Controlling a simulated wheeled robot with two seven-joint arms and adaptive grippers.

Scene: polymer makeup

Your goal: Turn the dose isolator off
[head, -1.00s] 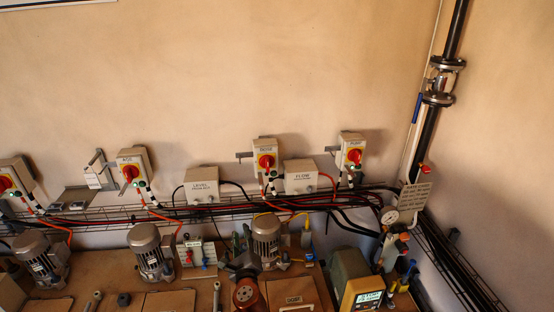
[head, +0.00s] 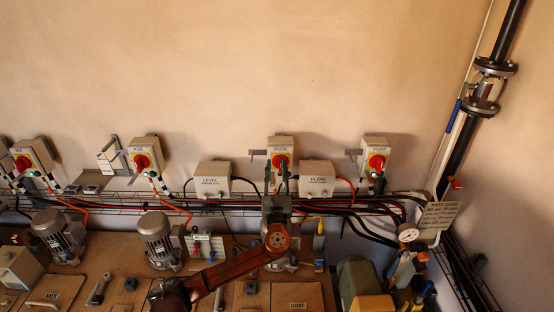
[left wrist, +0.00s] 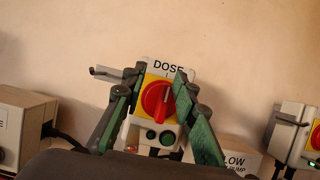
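The dose isolator is a grey wall box (head: 281,142) with a yellow plate and a red rotary knob (head: 279,160). In the left wrist view its "DOSE" label (left wrist: 168,66) is readable and its red knob (left wrist: 156,100) has its grip close to upright, slightly tilted. A round green indicator (left wrist: 160,138) sits below the knob. My left gripper (head: 280,187) is just below and in front of the knob in the head view. In the left wrist view its green-padded fingers (left wrist: 158,77) are spread on both sides of the knob, with nothing gripped. My right gripper is not seen.
Similar isolators stand to the left (head: 141,160) and right, labelled "PUMP" (head: 376,160). Level (head: 212,180) and flow (head: 317,177) boxes flank the dose isolator. A cable tray (head: 120,206) with cables runs below. Motors (head: 158,240) stand on the bench.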

